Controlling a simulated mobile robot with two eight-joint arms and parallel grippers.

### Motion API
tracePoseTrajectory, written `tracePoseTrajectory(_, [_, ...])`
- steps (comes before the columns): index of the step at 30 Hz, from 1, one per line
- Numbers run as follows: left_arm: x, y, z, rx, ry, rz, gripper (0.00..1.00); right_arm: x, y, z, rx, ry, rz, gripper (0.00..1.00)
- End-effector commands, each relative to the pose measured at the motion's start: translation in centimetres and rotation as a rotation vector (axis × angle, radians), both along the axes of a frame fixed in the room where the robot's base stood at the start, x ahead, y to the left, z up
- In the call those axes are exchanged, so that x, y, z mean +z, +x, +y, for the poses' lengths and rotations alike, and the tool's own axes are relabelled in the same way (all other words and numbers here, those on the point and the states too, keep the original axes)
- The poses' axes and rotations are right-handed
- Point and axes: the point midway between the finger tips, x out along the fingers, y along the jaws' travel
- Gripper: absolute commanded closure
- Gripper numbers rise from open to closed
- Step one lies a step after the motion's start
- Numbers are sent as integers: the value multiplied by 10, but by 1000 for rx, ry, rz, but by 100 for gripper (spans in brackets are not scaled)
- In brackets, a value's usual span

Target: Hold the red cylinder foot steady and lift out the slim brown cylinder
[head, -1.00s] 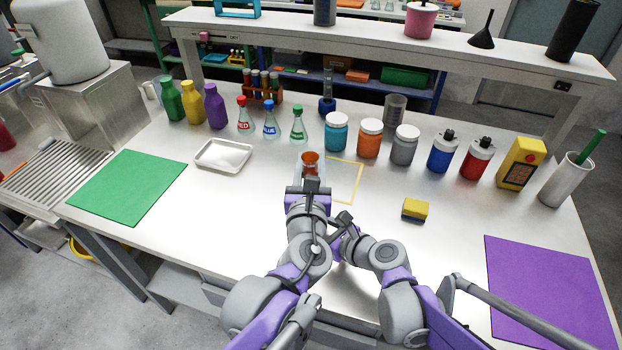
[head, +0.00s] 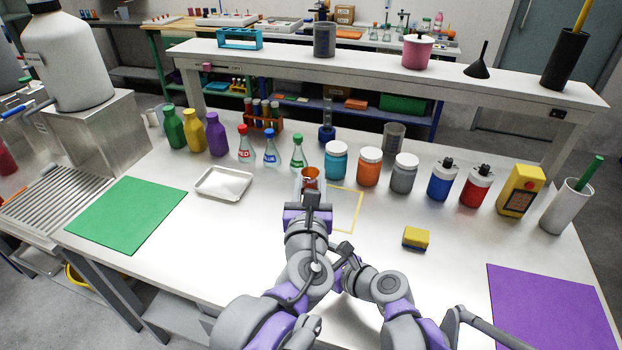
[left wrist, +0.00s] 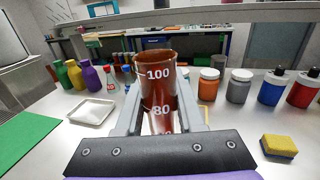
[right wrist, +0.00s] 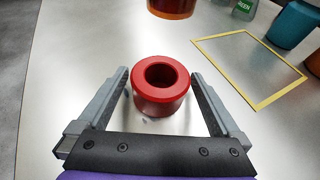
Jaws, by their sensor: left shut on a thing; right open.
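The slim brown cylinder (left wrist: 158,90), see-through with white marks 80 and 100, stands upright in my left gripper (left wrist: 160,112), which is shut on it. Its upper end shows in the head view (head: 311,173). Its lower end shows at the top edge of the right wrist view (right wrist: 172,7), apart from the foot. The red cylinder foot (right wrist: 160,98), a thick ring with an empty hole, stands on the table between the fingers of my right gripper (right wrist: 160,85). That gripper is open, with gaps on both sides. The foot is hidden in the head view.
A yellow outlined square (head: 346,210) lies right of the cylinder. A white tray (head: 224,183) is to the left, a sponge (head: 416,238) to the right. Bottles, flasks and jars line the back. Green (head: 125,213) and purple (head: 550,305) mats lie at the sides.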

Motion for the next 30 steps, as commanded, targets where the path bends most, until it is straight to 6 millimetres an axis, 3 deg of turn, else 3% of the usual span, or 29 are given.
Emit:
tracePoseTrajectory(18, [0, 0, 0, 0, 0, 0, 100, 40, -68, -68, -4, -1, 0, 0])
tracePoseTrajectory(30, [0, 0, 0, 0, 0, 0, 100, 45, -78, -77, 0, 0, 0, 0])
